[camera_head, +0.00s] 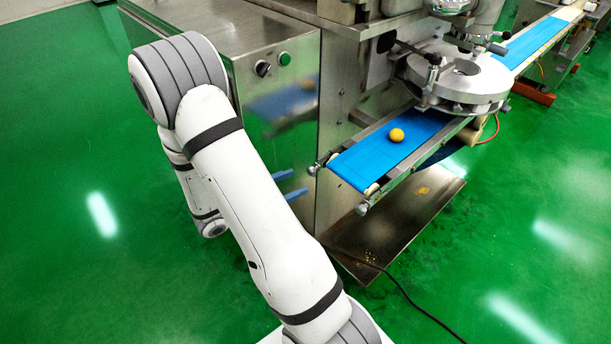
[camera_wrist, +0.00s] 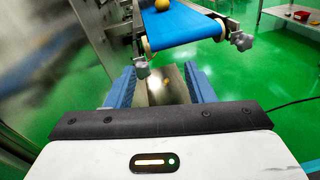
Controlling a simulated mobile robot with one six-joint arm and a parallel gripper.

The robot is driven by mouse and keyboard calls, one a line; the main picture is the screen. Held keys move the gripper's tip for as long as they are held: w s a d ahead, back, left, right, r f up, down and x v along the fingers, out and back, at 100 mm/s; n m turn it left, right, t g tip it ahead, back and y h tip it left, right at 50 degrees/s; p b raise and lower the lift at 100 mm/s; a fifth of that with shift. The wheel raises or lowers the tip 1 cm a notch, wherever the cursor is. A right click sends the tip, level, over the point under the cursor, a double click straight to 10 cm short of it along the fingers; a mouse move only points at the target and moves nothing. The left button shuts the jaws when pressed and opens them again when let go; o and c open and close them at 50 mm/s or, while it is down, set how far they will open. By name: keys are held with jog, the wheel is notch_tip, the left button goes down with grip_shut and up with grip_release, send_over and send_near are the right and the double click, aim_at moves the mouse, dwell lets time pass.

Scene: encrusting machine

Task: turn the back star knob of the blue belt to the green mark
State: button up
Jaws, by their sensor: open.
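The blue belt (camera_head: 375,158) sticks out of the machine, with a small metal star knob at each corner of its end. The back star knob (camera_head: 313,170), nearer the steel cabinet, also shows in the wrist view (camera_wrist: 142,69). The other star knob (camera_head: 362,209) shows at the right in the wrist view (camera_wrist: 243,41). My gripper (camera_head: 300,181) is open and empty, its blue fingers pointing towards the back knob. In the wrist view my gripper (camera_wrist: 160,70) has the back knob showing between its fingers, close to the left one. No green mark can be made out on the knob.
A yellow ball (camera_head: 396,135) lies on the belt. The steel cabinet (camera_head: 280,115), with a green button (camera_head: 284,58), stands close beside my fingers. A metal tray (camera_head: 400,235) lies below the belt. A black cable (camera_head: 405,292) crosses the open green floor.

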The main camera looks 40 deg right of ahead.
aim_at(309, 171)
jog(key=shift+w+d+f+n+t+h, duration=0.15)
jog(key=shift+w+d+f+n+t, duration=0.35)
jog(key=shift+d, duration=0.75)
jog(key=shift+w+d+f+n+t+h, duration=0.2)
jog(key=shift+w+d+f+n+t, duration=0.3)
jog(key=shift+d, duration=0.8)
jog(key=shift+w+d+f+n+t+h, duration=0.15)
jog(key=shift+w+d+f+n+t, duration=0.35)
jog(key=shift+d, duration=0.75)
jog(key=shift+c, duration=0.6)
jog(key=shift+f, duration=0.1)
jog(key=c, duration=0.9)
